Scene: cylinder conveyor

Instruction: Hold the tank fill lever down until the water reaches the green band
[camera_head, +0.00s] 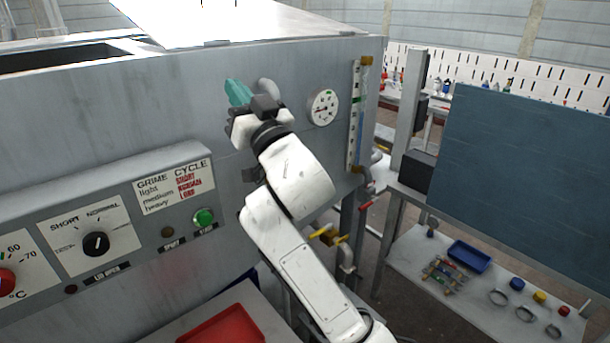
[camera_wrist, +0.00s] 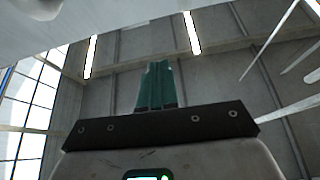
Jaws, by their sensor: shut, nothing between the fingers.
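My gripper (camera_head: 238,92) has teal fingers closed together, with nothing between them. It is raised in front of the upper grey machine panel, left of the round dial. The fingers also point upward, pressed together, in the wrist view (camera_wrist: 157,85). A rounded grey piece (camera_head: 268,87) shows right beside the gripper; I cannot tell if it is the fill lever or whether they touch. The tall sight gauge (camera_head: 354,115) is on the panel's right edge, with brass ends and small green marks. The water level is too small to read.
A round dial (camera_head: 322,107) sits between gripper and gauge. Below are a yellow-handled valve (camera_head: 328,236) and a red handle (camera_head: 365,206) on pipes. A control box with a green button (camera_head: 204,217) juts out at left. A red tray (camera_head: 222,328) lies below.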

